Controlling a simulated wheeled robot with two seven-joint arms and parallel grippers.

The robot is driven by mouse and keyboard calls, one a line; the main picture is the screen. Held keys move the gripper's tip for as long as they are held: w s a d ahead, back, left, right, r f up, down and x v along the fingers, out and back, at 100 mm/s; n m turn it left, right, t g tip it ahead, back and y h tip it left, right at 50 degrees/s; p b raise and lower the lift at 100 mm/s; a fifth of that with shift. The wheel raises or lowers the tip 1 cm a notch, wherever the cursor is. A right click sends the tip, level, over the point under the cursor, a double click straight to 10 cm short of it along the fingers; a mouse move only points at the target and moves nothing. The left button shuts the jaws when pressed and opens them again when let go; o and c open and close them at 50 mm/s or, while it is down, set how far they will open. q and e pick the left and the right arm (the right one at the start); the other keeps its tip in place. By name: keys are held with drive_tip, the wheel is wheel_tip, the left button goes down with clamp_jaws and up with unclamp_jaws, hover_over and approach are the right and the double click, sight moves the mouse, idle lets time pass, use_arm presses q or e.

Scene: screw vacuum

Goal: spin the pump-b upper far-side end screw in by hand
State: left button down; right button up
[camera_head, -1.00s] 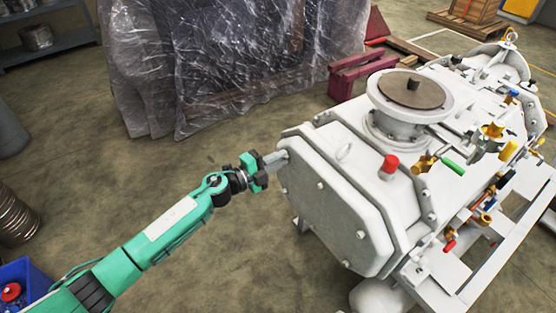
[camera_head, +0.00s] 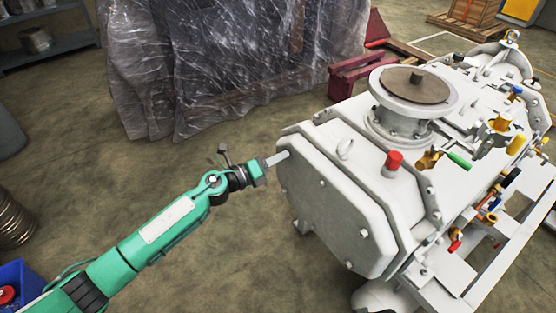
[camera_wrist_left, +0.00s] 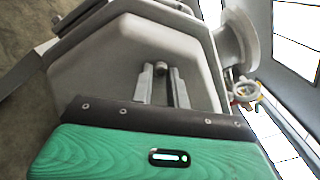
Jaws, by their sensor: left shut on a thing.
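The grey-white pump (camera_head: 335,215) stands at the right in the head view, its flat end cover facing my left arm. My left gripper (camera_head: 279,158) is at the cover's upper far corner, its fingers pointing at the face. In the left wrist view the two grey fingers (camera_wrist_left: 161,86) are shut on a small round screw (camera_wrist_left: 160,69) at the cover (camera_wrist_left: 110,65). The screw's shank and how deep it sits are hidden. Other screw heads (camera_head: 364,233) show on the cover in the head view. My right gripper is not in view.
A round flanged port (camera_head: 412,90) and a red cap (camera_head: 393,161) stand on top of the pump. A plastic-wrapped load (camera_head: 230,70) stands behind. A blue bin (camera_head: 30,275) is at the lower left.

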use_arm(q)
drive_tip(key=shift+s+f+m, duration=0.1)
drive_tip(key=shift+f+m, duration=0.1)
drive_tip(key=shift+m, duration=0.5)
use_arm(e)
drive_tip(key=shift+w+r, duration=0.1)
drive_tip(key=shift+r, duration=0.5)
use_arm(q)
drive_tip(key=c, duration=1.5)
unclamp_jaws()
drive_tip(key=shift+a, duration=0.1)
drive_tip(key=shift+o, duration=0.8)
drive_tip(key=shift+r, duration=0.1)
